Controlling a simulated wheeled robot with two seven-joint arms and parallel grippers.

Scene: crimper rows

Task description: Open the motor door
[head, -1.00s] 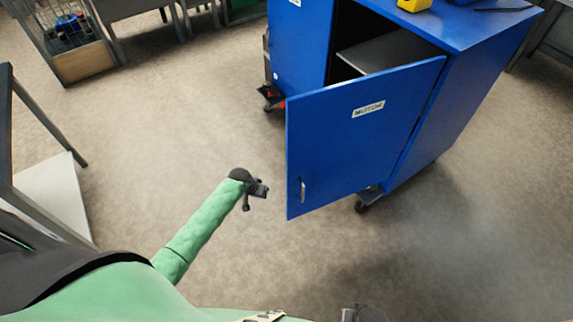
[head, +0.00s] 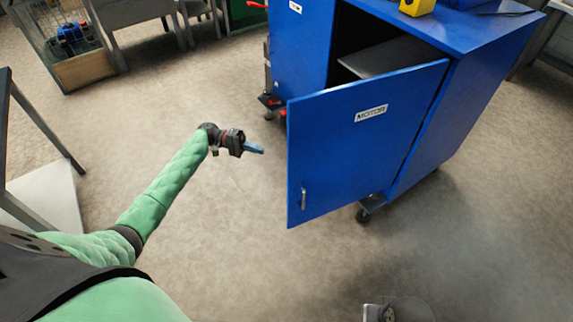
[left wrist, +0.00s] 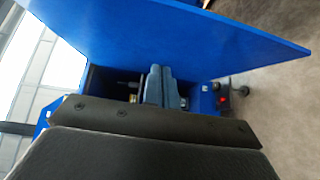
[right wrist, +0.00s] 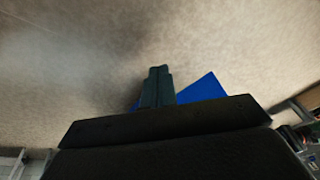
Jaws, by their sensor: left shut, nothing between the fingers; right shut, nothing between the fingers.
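The blue motor door (head: 350,150) carries a white MOTOR label (head: 371,113) and a small metal handle (head: 303,198) near its lower free corner. It stands ajar from the blue cabinet (head: 455,120), with a dark gap and a grey shelf (head: 395,58) showing behind its top edge. My left gripper (head: 254,149) is shut and empty, just left of the door's free edge, apart from it in the head view. In the left wrist view its fingers (left wrist: 160,85) point toward the cabinet opening beside the door panel (left wrist: 190,40). My right gripper (right wrist: 158,85) is shut and empty, with blue behind it.
A second blue door (head: 297,40) is at the cabinet's left. A yellow object (head: 417,7) sits on top. Casters (head: 368,210) are under the cabinet. A grey frame (head: 40,125) stands at the left. The floor between is clear.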

